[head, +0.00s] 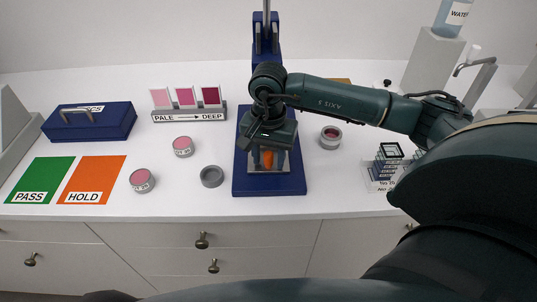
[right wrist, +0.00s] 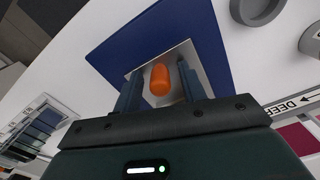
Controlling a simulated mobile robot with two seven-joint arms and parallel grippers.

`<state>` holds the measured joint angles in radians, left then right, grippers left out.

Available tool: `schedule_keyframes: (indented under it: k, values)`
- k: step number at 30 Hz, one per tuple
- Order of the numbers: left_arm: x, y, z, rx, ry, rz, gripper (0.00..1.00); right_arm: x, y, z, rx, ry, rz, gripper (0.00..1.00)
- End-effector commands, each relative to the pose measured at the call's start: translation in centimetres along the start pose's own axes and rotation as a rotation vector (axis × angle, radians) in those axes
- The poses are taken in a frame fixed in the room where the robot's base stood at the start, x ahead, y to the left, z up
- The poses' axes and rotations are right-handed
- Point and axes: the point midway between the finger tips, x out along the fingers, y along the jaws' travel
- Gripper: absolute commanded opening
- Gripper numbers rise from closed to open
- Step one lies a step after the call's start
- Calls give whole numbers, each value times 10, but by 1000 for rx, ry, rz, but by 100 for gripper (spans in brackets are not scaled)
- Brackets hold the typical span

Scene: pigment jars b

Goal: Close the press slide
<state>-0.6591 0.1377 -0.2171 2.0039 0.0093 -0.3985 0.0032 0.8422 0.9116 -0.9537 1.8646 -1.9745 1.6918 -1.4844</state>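The press (head: 270,185) has a dark blue base plate and a blue column behind it. Its slide shows as a pale grey plate (right wrist: 188,52) with an upright orange knob (right wrist: 160,80); the knob also shows in the head view (head: 267,159). My right gripper (head: 267,165) is over the press, pointing down. In the right wrist view its two fingers (right wrist: 158,82) stand apart on either side of the knob, with a gap visible at each side. The gripper and wrist hide the middle of the press. My left gripper is not in view.
Pink pigment jars (head: 142,181) and a grey empty-looking cup (head: 211,177) stand left of the press. Another jar (head: 330,137) and a slide stack (head: 386,165) are at right. Green PASS (head: 42,176) and orange HOLD (head: 92,177) mats lie left, before a blue box (head: 90,122).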

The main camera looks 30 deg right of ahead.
Motion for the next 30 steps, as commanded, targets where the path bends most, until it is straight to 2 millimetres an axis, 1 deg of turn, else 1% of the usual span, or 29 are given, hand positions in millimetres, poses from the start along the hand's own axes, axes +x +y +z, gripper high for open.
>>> schedule_keyframes:
  k: [1, 2, 12, 15, 24, 26, 30]
  values:
    - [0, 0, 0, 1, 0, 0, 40, 0, 0, 0, 0, 0, 0, 37]
    - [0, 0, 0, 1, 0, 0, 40, 0, 0, 0, 0, 0, 0, 34]
    - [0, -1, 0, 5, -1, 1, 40, -1, 0, 0, 0, 0, 0, 7]
    - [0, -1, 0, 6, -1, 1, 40, -1, 0, 0, 0, 0, 0, 0]
    - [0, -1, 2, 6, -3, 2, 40, 0, -1, -1, 0, 0, 0, 0]
    - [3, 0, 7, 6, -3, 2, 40, 2, -3, -7, 3, 1, -1, 0]
    - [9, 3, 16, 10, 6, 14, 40, 4, -10, -29, 4, 4, -2, 0]
